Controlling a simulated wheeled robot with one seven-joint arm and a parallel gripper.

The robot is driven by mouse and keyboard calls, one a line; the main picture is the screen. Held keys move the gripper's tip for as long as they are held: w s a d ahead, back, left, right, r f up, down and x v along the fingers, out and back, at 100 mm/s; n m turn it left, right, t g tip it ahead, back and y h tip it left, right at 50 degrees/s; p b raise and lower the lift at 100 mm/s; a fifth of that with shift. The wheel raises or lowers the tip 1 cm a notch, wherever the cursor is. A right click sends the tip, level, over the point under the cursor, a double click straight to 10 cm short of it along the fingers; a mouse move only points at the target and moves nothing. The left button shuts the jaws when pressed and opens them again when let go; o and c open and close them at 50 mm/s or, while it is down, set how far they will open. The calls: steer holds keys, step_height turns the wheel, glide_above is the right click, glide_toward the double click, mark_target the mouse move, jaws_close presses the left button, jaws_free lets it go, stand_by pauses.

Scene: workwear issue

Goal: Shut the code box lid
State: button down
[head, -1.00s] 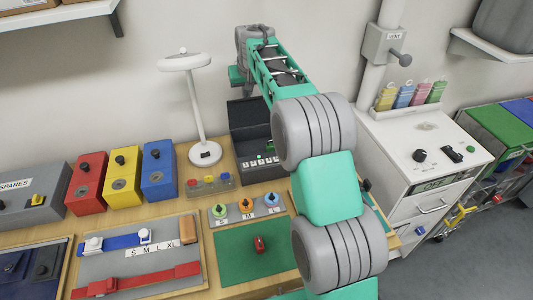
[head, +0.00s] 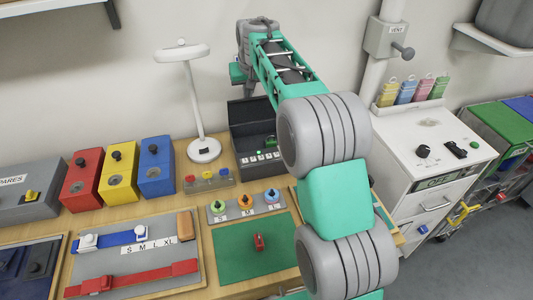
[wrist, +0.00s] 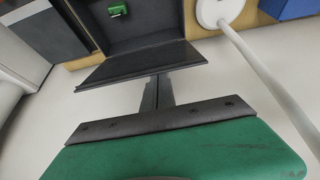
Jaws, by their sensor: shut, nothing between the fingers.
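The code box (head: 259,160) is a dark box at the back of the bench, with a row of white-marked keys and a green part in front. Its dark lid (head: 248,112) stands raised at the back. In the wrist view the lid (wrist: 145,64) shows as a dark panel across the middle, with a green piece (wrist: 118,9) in the box beyond. My gripper (wrist: 158,80) is shut and empty, its fingers at the lid's near edge; I cannot tell whether they touch. In the head view my arm hides the box's right side.
A white lamp (head: 193,95) stands just left of the box. Red, yellow and blue boxes (head: 118,173) are further left. A small panel with coloured knobs (head: 208,180) lies in front. A white cabinet (head: 425,135) is on the right.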

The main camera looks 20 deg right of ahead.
steer(key=s+b, duration=0.1)
steer(key=s+f+b, duration=0.1)
steer(key=s+b, duration=0.1)
steer(key=shift+f, duration=0.25)
stand_by(0.4)
